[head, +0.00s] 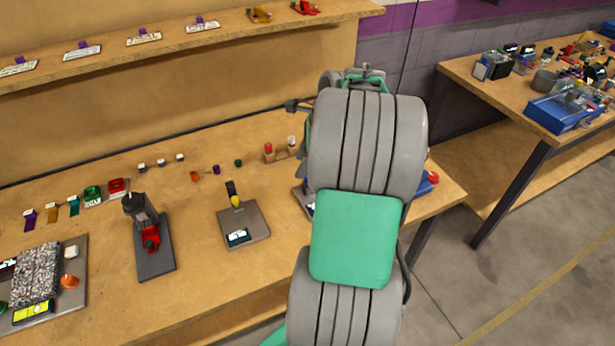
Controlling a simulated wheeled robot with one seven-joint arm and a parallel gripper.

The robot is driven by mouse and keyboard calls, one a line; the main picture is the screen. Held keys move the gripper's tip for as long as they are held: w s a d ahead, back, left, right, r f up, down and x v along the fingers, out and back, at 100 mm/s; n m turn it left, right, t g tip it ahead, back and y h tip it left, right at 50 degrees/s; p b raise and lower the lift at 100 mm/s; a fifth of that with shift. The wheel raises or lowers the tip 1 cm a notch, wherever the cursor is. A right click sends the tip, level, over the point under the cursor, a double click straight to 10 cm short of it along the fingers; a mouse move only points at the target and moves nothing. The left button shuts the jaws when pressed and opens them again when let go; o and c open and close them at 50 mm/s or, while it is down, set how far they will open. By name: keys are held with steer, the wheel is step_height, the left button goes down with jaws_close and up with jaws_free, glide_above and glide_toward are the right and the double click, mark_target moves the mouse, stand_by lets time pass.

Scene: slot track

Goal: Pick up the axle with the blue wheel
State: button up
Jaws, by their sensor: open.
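I cannot make out an axle with a blue wheel. A blue object (427,187) with a red part sits at the right end of the bench, mostly hidden behind my arm; I cannot tell what it is. A row of small orange (194,176), purple (216,169) and green (238,162) pieces lies mid-bench, too small to identify. My grey and green arm reaches over the bench's right part. Its far end shows only partly above the big grey joint, and my gripper's fingers are hidden behind the arm.
The wooden bench (205,275) holds a dark stand with a red part (150,240), a grey plate with a yellow-tipped tool (244,224) and a speckled block (36,272). A shelf (230,40) with labels runs above. Another table (500,90) with a blue bin (562,113) stands right.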

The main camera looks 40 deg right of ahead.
steer(key=s+d+f+m, duration=0.1)
steer(key=s+d+m, duration=0.1)
steer(key=d+m, duration=0.25)
steer(key=shift+n+t, duration=0.25)
steer(key=shift+t, duration=0.05)
steer(key=x, duration=0.8)
steer(key=shift+w+d, duration=0.2)
steer(key=shift+d, duration=0.2)
steer(key=shift+r, duration=0.1)
jaws_close()
